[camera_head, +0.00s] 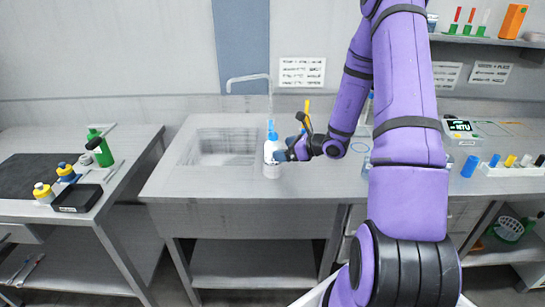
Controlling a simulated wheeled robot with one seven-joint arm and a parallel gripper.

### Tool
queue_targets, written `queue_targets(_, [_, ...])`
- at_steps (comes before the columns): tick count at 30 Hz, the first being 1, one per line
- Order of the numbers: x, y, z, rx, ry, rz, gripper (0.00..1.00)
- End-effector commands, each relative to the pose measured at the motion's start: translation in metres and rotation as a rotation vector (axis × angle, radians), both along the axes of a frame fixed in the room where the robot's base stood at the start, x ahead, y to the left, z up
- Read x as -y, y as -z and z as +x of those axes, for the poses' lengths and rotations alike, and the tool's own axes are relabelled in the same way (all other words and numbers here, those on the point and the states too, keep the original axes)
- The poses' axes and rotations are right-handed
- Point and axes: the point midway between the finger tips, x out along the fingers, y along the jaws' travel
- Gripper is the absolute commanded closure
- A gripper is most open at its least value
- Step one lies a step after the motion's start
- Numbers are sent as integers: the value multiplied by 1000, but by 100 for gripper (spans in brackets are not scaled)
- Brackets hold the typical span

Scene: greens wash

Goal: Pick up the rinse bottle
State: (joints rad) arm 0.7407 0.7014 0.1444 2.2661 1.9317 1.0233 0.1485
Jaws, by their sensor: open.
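The rinse bottle (271,158) is a white bottle with a blue top, upright on the grey counter just right of the sink. My gripper (281,155) is at the bottle's right side, at about mid height, at the end of my purple arm. Its jaws are open. The fingers overlap the bottle's right edge in this view, and I cannot tell whether they touch it.
The sink (222,146) with its thin faucet (248,79) lies left of the bottle. A rack of coloured-cap tubes (515,168) and a meter (461,129) stand at right.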

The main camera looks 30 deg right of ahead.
Motion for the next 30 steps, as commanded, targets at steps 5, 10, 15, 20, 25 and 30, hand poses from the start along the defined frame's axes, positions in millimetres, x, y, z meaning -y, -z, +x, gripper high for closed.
queue_targets(5, [-11,7,13,-1,-2,3,8])
queue_targets(10, [-23,16,32,-1,-3,1,8])
queue_targets(15, [-26,19,38,0,-1,0,8])
queue_targets(20, [-26,19,38,0,-1,0,15])
queue_targets(25, [-26,19,38,0,-1,0,54])
queue_targets(30, [-26,18,38,0,-1,0,69])
